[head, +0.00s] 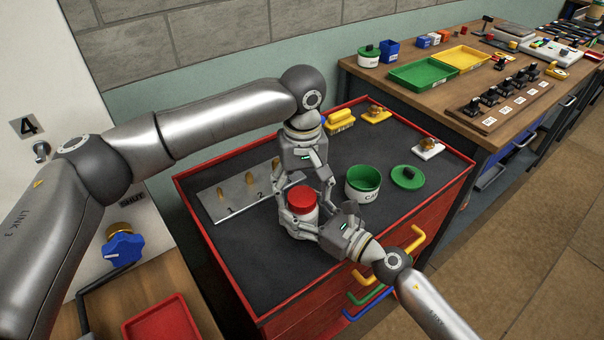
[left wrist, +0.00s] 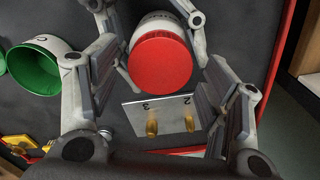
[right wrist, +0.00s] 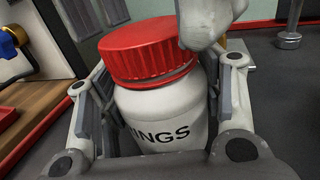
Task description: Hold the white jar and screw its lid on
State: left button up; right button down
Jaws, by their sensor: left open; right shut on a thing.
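The white jar (head: 299,217), with black lettering ending in "INGS" (right wrist: 165,120), stands upright on the black top of the red cabinet. Its red ribbed lid (head: 302,199) sits on the jar's mouth; how far it is threaded I cannot tell. My right gripper (head: 318,228) is shut on the jar's body from the right. My left gripper (head: 306,190) is open above the jar, pointing down, its fingers on either side of the lid. In the left wrist view the lid (left wrist: 161,62) lies between the fingers. One left finger overlaps the lid's right edge in the right wrist view.
A metal plate (head: 232,198) with brass pegs lies left of the jar. A white tin (head: 363,190) with green inside and a green lid (head: 407,178) stand to the right. The red cabinet rim (head: 222,266) bounds the top.

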pick_arm(q)
jog(key=shift+f, duration=0.55)
pick_arm(e)
jog(key=shift+f, duration=0.1)
